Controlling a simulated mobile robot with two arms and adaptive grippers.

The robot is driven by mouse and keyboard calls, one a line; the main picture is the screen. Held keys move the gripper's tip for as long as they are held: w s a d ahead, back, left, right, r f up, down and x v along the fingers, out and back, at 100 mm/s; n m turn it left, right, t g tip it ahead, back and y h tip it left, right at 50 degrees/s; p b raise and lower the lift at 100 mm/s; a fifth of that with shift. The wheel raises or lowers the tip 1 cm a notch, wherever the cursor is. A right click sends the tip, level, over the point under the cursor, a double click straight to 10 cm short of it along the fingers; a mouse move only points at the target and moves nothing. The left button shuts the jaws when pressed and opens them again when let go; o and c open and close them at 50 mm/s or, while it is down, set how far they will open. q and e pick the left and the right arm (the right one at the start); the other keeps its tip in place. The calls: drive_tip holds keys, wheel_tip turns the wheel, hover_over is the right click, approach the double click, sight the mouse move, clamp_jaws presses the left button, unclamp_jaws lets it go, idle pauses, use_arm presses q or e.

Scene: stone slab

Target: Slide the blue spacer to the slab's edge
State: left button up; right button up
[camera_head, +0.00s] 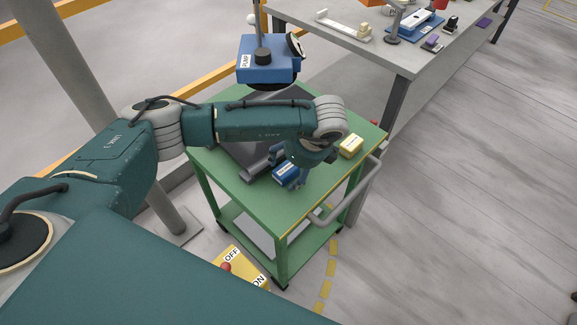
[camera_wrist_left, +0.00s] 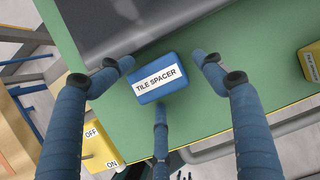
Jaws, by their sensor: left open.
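The blue spacer (camera_head: 286,173), labelled "TILE SPACER", lies on the green cart top. In the left wrist view the spacer (camera_wrist_left: 150,90) sits beside the long edge of the dark grey slab (camera_wrist_left: 110,25), with a narrow green strip between them. The slab (camera_head: 238,152) is partly hidden behind my left arm in the head view. My left gripper (camera_head: 292,168) is low over the spacer. In the wrist view its open fingers (camera_wrist_left: 161,60) stand either side of the spacer, and a third finger points at its near side. Contact cannot be told. My right gripper is not in view.
A yellow block (camera_head: 351,146) lies on the cart top (camera_head: 222,178) right of the spacer. A blue pump unit (camera_head: 268,60) hangs behind my arm. The cart has a grey handle (camera_head: 350,195). A workbench (camera_head: 400,52) with tools stands behind. A yellow ON/OFF box (camera_head: 240,265) is below.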

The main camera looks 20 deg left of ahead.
use_arm(q)
drive_tip(key=v, duration=1.1)
drive_tip(key=shift+r, duration=0.35)
